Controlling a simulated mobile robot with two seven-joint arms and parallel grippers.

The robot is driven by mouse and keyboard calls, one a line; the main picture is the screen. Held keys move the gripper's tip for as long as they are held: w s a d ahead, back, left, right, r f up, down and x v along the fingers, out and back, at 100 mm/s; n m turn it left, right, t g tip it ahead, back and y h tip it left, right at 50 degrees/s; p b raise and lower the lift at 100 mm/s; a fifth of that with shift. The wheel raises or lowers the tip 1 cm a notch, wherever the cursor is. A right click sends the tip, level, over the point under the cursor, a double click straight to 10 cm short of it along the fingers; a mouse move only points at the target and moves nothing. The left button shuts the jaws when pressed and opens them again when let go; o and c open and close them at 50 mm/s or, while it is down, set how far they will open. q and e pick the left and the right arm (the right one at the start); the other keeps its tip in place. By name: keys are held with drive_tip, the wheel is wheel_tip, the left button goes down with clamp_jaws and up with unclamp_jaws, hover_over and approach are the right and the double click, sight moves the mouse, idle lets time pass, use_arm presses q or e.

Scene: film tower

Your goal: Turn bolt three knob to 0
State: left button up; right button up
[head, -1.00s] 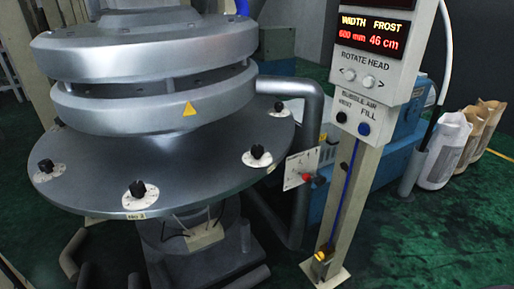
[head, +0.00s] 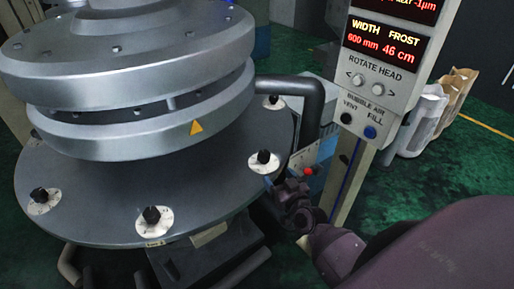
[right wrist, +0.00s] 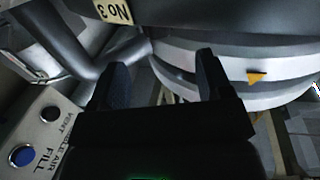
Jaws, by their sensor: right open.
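The grey disc (head: 95,235) carries several black knobs on round white dials. One knob (head: 263,157) is at its right edge, one (head: 152,215) at the front and one (head: 40,195) at the left. A cream tag reading "No 3" (right wrist: 112,12) shows upside down at the top of the right wrist view. I cannot tell which knob it belongs to, and the dial settings are too small to read. My right gripper (head: 272,186) is just below the right-edge knob in the head view, apart from it. In the right wrist view its dark fingers (right wrist: 158,75) are open and empty.
The control post (head: 385,95) with display, buttons and vent and fill knobs stands right of the disc, close to my right arm. A grey pipe (head: 308,95) and a small panel with a red knob (head: 309,171) are behind the gripper. A silver ring housing (head: 130,60) sits above the disc.

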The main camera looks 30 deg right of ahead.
sight(267, 159)
use_arm(q)
drive_tip(key=shift+s+d, duration=0.1)
drive_tip(key=shift+s, duration=0.7)
use_arm(e)
drive_tip(key=w, duration=0.3)
drive_tip(key=w+d, duration=0.1)
drive_tip(key=w, duration=0.5)
drive_tip(key=shift+w+d+r, duration=0.25)
drive_tip(key=shift+w, duration=0.15)
drive_tip(key=shift+c, duration=0.2)
